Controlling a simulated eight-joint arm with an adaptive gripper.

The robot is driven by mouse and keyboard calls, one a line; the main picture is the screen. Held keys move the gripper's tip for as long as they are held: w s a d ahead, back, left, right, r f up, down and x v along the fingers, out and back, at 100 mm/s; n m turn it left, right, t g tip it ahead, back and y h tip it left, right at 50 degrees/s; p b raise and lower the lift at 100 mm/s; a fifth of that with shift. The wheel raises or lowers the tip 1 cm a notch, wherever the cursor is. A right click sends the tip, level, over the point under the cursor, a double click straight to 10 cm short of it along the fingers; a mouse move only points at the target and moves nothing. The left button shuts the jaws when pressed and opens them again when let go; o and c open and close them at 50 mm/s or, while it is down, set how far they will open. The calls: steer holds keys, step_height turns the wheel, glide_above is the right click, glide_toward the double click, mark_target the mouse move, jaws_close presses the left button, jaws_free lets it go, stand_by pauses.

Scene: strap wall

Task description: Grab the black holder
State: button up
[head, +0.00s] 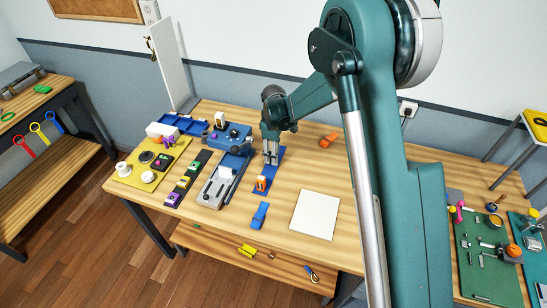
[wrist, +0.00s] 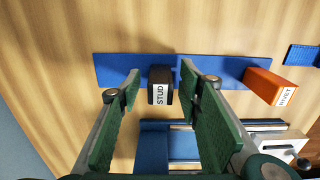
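The black holder (wrist: 160,85) is a small dark block labelled "STUD" on a blue strip (wrist: 225,70) in the wrist view. My gripper (wrist: 161,82) is open, with one green-padded finger on each side of the holder. A gap shows between the holder and each finger; I cannot tell how far the fingertips are above the strip. In the head view my gripper (head: 271,157) points down over the blue strip (head: 274,172), and the black holder cannot be made out there.
An orange holder labelled "RIVET" (wrist: 272,87) stands on the same strip, right of my gripper. A grey-and-blue fixture (head: 212,190) stands close by on the left. A white sheet (head: 315,214) lies to the right. An orange item (head: 328,140) lies farther back.

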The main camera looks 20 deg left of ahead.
steer(key=shift+f, duration=0.3)
stand_by(0.4)
steer(key=c, duration=1)
